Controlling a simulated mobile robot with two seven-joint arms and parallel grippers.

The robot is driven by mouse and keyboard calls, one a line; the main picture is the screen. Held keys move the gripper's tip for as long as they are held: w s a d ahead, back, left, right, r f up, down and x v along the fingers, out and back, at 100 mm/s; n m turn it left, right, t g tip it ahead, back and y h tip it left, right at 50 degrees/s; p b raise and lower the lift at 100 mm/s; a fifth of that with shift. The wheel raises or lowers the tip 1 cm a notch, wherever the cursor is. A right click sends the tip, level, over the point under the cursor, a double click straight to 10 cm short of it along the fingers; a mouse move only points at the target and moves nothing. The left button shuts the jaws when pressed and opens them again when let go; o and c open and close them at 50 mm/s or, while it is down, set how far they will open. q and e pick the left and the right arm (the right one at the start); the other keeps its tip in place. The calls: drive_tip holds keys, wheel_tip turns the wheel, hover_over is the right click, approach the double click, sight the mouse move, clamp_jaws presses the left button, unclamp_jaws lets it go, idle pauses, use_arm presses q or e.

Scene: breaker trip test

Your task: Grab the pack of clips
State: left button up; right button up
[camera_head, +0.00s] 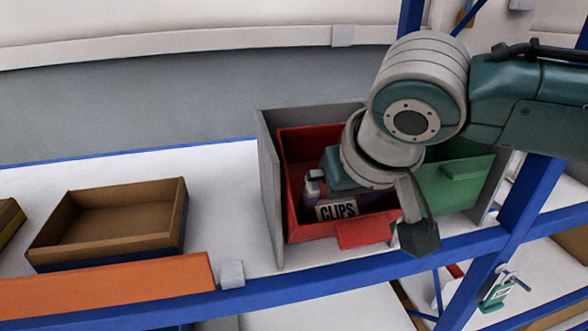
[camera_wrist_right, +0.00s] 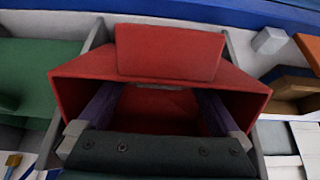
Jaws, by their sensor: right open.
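The pack of clips (camera_head: 337,211) shows as a white label reading CLIPS inside the red bin (camera_head: 365,235). My right gripper (camera_head: 345,190) reaches down into this bin, close above and behind the label. One finger shows at the left of the pack; the other is hidden by my wrist. In the right wrist view my right gripper (camera_wrist_right: 157,100) has its two fingers wide apart inside the red bin (camera_wrist_right: 170,52), with no pack clearly visible between them. Whether the fingers touch the pack cannot be told. My left gripper is not in view.
A green bin (camera_head: 455,180) stands right of the red one, within grey dividers (camera_head: 268,190). A brown open box (camera_head: 110,225) sits to the left on the white shelf (camera_head: 215,195). A blue rail (camera_head: 330,285) runs along the front, with a blue post (camera_head: 530,195) at right.

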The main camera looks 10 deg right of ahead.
drive_tip(key=c, duration=1.1)
